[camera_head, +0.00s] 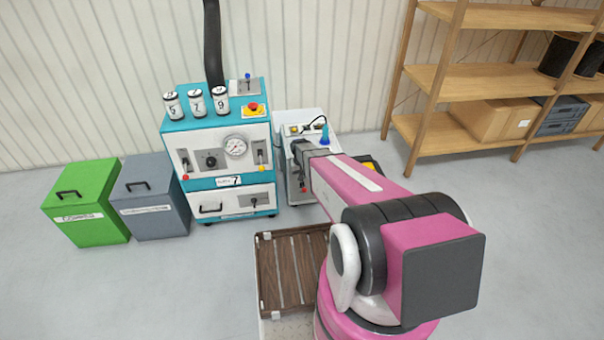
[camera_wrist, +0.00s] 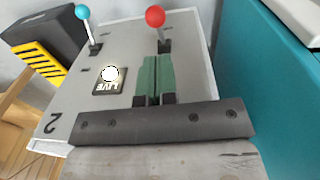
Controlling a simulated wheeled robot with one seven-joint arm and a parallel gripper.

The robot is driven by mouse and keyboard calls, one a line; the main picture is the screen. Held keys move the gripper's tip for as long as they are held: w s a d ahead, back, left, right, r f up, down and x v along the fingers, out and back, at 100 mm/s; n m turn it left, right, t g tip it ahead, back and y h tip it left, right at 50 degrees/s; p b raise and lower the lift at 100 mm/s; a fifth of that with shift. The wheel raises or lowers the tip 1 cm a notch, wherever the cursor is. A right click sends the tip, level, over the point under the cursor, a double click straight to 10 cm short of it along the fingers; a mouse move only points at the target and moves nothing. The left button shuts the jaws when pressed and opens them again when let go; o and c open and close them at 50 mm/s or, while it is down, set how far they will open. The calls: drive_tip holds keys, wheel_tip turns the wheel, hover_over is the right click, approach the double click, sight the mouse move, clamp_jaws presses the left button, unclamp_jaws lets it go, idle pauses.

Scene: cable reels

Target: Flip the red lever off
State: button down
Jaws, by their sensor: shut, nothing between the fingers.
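The red lever (camera_wrist: 155,17) stands on a grey panel (camera_wrist: 127,50), at the top middle of the wrist view. Its round red knob sits on a pale stem rising from a dark base. In the head view, a small red knob (camera_head: 304,190) shows on the white box (camera_head: 292,190) beside the teal machine. My gripper (camera_wrist: 153,58) has its green fingers together and empty. The fingertips are just below the lever's base in the wrist view; whether they touch it I cannot tell. In the head view my arm hides part of the box.
A light blue lever (camera_wrist: 82,12) and a white lamp (camera_wrist: 110,73) with a LIVE label share the panel. The teal machine (camera_head: 222,130) stands close on the box's left. A wooden pallet (camera_head: 285,270) lies in front. Shelves (camera_head: 480,75) stand at right.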

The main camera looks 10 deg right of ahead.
sight(304, 191)
drive_tip(key=f, duration=0.6)
drive_tip(key=shift+d, duration=0.2)
drive_tip(key=shift+s+f+t, duration=0.4)
drive_tip(key=shift+s+t, duration=0.35)
drive_tip(key=shift+t, duration=0.25)
drive_tip(key=f+t, duration=0.1)
drive_tip(key=t, duration=0.1)
drive_tip(key=s+f+t, duration=0.1)
drive_tip(key=shift+f+t, duration=0.1)
drive_tip(key=shift+t, duration=0.3)
drive_tip(key=shift+r, duration=0.8)
